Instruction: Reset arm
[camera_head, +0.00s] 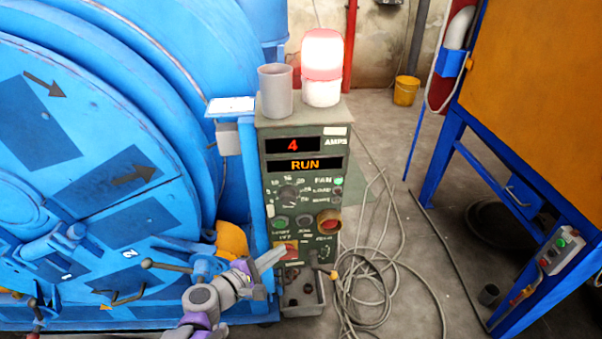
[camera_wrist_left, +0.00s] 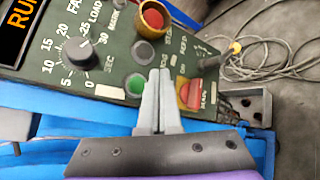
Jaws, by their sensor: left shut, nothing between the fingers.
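My left gripper (camera_head: 281,254) is in front of the lower part of the green control panel (camera_head: 304,170) in the head view. Its two grey fingers are together with nothing between them; they also show in the left wrist view (camera_wrist_left: 160,76). The fingertips overlap the panel face between a green button (camera_wrist_left: 136,86) and a red control on a yellow plate (camera_wrist_left: 190,95). Whether they touch the panel I cannot tell. The panel display reads RUN (camera_head: 304,165) and a 4 beside AMPS (camera_head: 292,145). My right gripper is in neither view.
The large blue drum machine (camera_head: 90,130) fills the left side. A lit red lamp (camera_head: 322,55) and a grey cup (camera_head: 275,92) stand on the panel box. Loose cables (camera_head: 385,290) lie on the floor to its right. A blue-framed orange cabinet (camera_head: 545,80) stands at right.

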